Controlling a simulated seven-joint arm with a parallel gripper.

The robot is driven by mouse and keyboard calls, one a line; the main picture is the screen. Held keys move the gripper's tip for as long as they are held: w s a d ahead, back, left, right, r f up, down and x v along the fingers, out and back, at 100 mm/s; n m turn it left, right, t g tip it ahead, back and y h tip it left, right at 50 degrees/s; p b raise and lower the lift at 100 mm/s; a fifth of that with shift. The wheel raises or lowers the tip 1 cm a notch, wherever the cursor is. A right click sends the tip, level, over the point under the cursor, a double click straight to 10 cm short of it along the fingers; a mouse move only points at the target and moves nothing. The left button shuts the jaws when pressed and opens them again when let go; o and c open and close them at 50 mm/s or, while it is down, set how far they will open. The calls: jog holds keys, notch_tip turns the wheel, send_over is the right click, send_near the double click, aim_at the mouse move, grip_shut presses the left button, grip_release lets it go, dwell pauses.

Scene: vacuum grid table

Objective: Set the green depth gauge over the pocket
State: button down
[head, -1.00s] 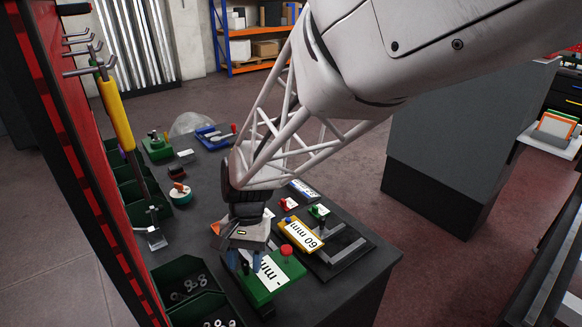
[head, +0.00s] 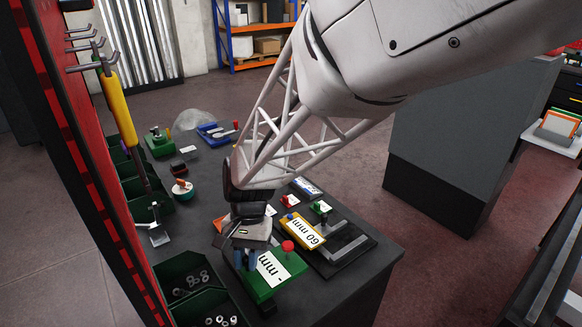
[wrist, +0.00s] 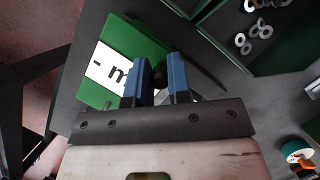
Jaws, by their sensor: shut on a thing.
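A flat green block (head: 284,271), which looks like the green depth gauge, lies near the front edge of the table. It has a white label ending in "- mm" and a red knob. My gripper (head: 246,259) is over its left end, pointing down. In the wrist view my blue fingers (wrist: 160,74) are shut on a dark post at the edge of the green gauge (wrist: 140,42). The contact is partly hidden by the fingers. I cannot make out the pocket; a dark plate with grey rails (head: 350,251) lies right of the gauge.
A yellow "60 mm" block (head: 303,232) lies close behind and right of the gauge. Small red and green labelled pieces (head: 321,207) sit behind it. Green bins with washers (head: 188,283) line the left edge.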

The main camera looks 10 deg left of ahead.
jog(key=w+a, duration=0.8)
jog(key=shift+r, duration=0.1)
jog(key=shift+a, duration=0.1)
jog(key=c, duration=1.1)
grip_release()
jog(key=shift+o, duration=0.2)
jog(key=v, duration=0.7)
jog(key=shift+w+r, duration=0.2)
jog(key=shift+r, duration=0.1)
